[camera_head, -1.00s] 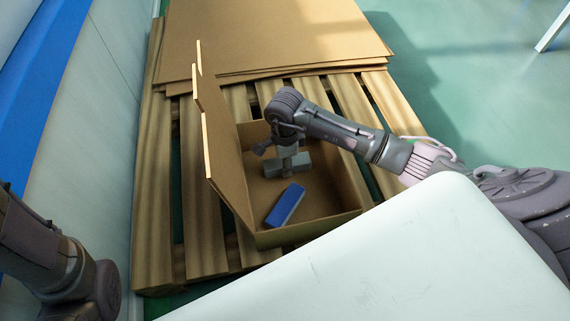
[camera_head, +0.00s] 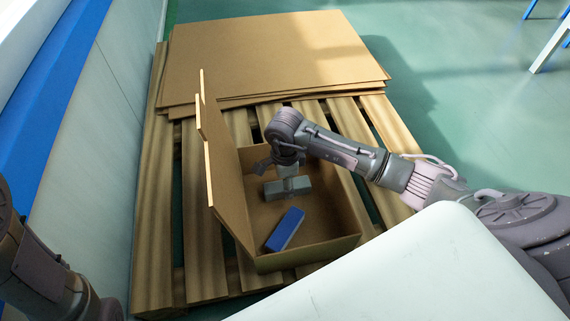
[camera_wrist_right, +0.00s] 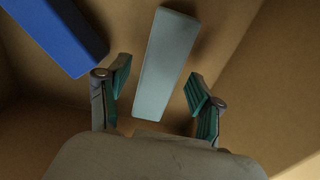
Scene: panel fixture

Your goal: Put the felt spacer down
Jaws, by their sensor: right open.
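A grey block (camera_head: 288,190), which I take to be the felt spacer, lies inside the open cardboard box (camera_head: 312,250). In the right wrist view the grey block (camera_wrist_right: 168,55) lies on the box floor, partly between the fingers of my right gripper (camera_wrist_right: 160,85). Those fingers are open, with a gap on both sides of the block. In the head view my right gripper (camera_head: 287,170) reaches down into the box above the block; its fingertips are hard to make out. My left arm shows at the lower left, but its gripper is out of view.
A blue block (camera_head: 285,230) lies in the box nearer the front; it also shows in the right wrist view (camera_wrist_right: 55,35). The box's left flap (camera_head: 222,165) stands up. The box rests on a wooden pallet (camera_head: 155,220), with stacked cardboard sheets (camera_head: 270,55) behind.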

